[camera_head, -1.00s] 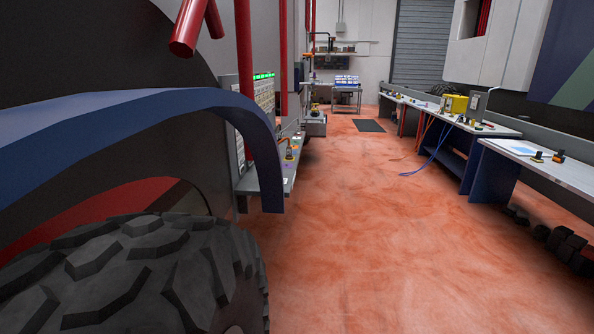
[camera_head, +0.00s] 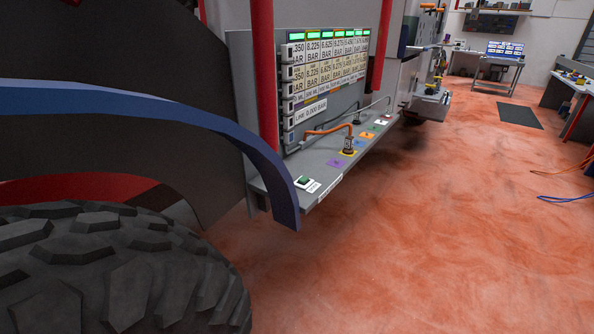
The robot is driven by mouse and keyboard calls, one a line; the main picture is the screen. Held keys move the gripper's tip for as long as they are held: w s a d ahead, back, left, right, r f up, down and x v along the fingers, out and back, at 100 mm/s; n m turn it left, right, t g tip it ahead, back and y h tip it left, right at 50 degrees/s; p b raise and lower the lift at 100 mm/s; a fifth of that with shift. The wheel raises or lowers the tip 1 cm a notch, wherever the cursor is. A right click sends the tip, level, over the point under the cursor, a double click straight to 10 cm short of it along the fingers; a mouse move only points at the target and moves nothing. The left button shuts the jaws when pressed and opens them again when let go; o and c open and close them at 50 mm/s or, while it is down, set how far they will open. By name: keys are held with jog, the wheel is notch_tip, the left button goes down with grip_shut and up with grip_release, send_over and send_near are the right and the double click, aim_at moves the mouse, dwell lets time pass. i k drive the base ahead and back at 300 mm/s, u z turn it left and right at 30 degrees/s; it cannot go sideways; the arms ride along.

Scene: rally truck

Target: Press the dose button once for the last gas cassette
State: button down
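A shelf (camera_head: 330,172) juts from the truck's side and carries a green button (camera_head: 303,181) on a white plate near its front end. Whether this is the dose button I cannot tell. Behind the shelf stands a panel of pressure labels (camera_head: 327,75) in BAR with several lit green displays (camera_head: 317,35) along its top. A lower label reads "LINE 0.000 BAR". A coupling with an orange hose (camera_head: 348,145) stands on the shelf among coloured square markers. I cannot single out a gas cassette. My gripper is not in view.
A big tyre (camera_head: 110,270) and a blue fender (camera_head: 150,108) fill the near left, and the fender's end is close to the shelf. Red posts (camera_head: 264,75) stand before the panel.

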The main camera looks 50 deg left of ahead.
aim_at(303, 179)
jog(key=u, duration=0.8)
jog(key=i, duration=0.95)
jog(key=u, duration=1.5)
jog(key=i, duration=0.4)
jog(key=u, duration=0.3)
